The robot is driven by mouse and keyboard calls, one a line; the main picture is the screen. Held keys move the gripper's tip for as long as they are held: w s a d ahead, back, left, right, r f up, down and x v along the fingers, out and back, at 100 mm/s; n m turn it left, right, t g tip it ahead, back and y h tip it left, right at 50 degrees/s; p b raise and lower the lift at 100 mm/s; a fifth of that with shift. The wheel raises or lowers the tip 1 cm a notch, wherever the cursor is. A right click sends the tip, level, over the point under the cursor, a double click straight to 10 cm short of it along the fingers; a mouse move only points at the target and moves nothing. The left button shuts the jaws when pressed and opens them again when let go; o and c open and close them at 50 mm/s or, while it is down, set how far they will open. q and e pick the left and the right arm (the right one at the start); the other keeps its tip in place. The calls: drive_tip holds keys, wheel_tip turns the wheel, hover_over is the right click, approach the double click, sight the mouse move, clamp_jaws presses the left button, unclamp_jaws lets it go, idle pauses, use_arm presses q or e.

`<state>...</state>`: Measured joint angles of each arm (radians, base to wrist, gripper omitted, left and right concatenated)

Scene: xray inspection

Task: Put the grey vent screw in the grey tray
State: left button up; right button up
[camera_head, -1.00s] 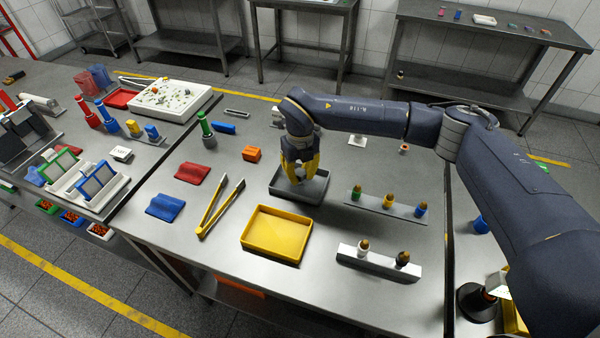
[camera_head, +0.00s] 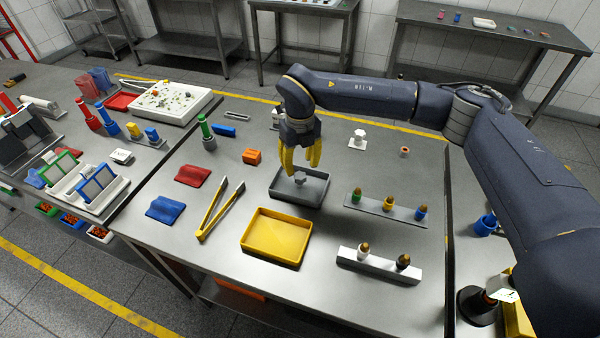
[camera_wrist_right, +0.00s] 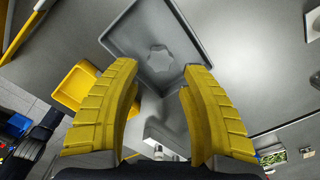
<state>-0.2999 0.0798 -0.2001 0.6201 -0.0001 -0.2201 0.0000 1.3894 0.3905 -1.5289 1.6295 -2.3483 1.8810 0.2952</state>
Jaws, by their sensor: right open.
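The grey vent screw (camera_head: 300,177), a small grey lobed knob, lies inside the grey tray (camera_head: 297,202) at the middle of the table. In the right wrist view the screw (camera_wrist_right: 160,59) rests on the floor of the tray (camera_wrist_right: 123,39), apart from its walls. My right gripper (camera_head: 300,166) has yellow fingers pointing down above the tray. It is open and empty, with its fingertips above the screw and apart from it. My left gripper is not in view.
A yellow tray (camera_head: 276,237) stands in front of the grey tray. A grey rack (camera_head: 386,208) and a white rack (camera_head: 378,264) with bulb-like parts stand to the right. A white knob (camera_head: 357,139) stands behind.

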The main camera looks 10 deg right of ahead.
sight(300, 175)
wheel_tip(300, 175, up, 7)
drive_tip(key=shift+f, duration=0.2)
idle(0.6)
